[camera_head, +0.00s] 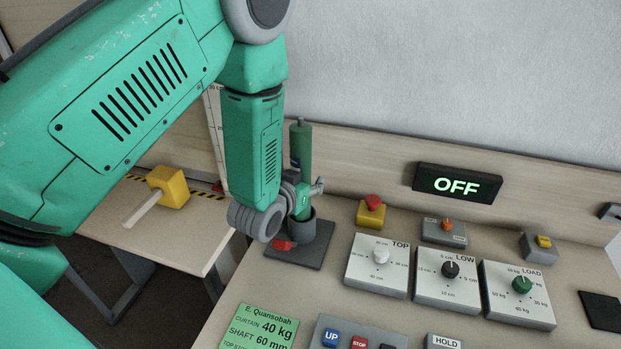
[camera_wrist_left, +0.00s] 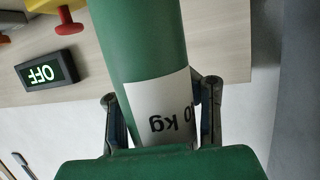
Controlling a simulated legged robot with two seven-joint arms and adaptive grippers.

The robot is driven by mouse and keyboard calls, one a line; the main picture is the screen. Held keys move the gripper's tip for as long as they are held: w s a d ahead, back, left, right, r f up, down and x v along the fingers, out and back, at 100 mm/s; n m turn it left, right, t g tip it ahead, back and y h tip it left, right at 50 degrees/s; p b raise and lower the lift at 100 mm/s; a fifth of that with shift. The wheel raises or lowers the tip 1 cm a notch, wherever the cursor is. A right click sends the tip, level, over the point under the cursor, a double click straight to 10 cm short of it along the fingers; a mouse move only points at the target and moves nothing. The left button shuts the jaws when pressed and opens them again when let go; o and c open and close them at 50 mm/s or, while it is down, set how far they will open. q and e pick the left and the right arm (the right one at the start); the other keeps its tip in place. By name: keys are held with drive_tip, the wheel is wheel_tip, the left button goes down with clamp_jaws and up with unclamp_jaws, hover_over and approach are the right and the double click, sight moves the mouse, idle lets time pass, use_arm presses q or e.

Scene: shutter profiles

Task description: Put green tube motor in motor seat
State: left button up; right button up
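The green tube motor (camera_head: 303,146) stands upright with a thin grey shaft at its top. Its lower end meets the dark round motor seat (camera_head: 302,233) on a dark square plate; how deep it sits inside is hidden. My left gripper (camera_head: 304,190) is around the tube, just above the seat. In the left wrist view the fingers (camera_wrist_left: 160,112) press on both sides of the green tube (camera_wrist_left: 140,40), at a white label ending in "0 kg". My right gripper is in neither view.
A yellow block with a pale rod (camera_head: 168,187) lies on a side table at left. A red-and-yellow button (camera_head: 371,211), the TOP, LOW and LOAD dials (camera_head: 450,278) and a green card (camera_head: 259,328) stand right of and before the seat. The OFF display (camera_head: 457,184) is behind.

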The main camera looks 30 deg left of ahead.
use_arm(q)
drive_tip(key=shift+a, duration=0.15)
drive_tip(key=shift+s+r, duration=0.1)
drive_tip(key=shift+s, duration=0.2)
drive_tip(key=v, duration=1.1)
drive_tip(key=shift+s+b, duration=0.2)
drive_tip(key=shift+b, duration=0.15)
drive_tip(key=shift+r, duration=0.1)
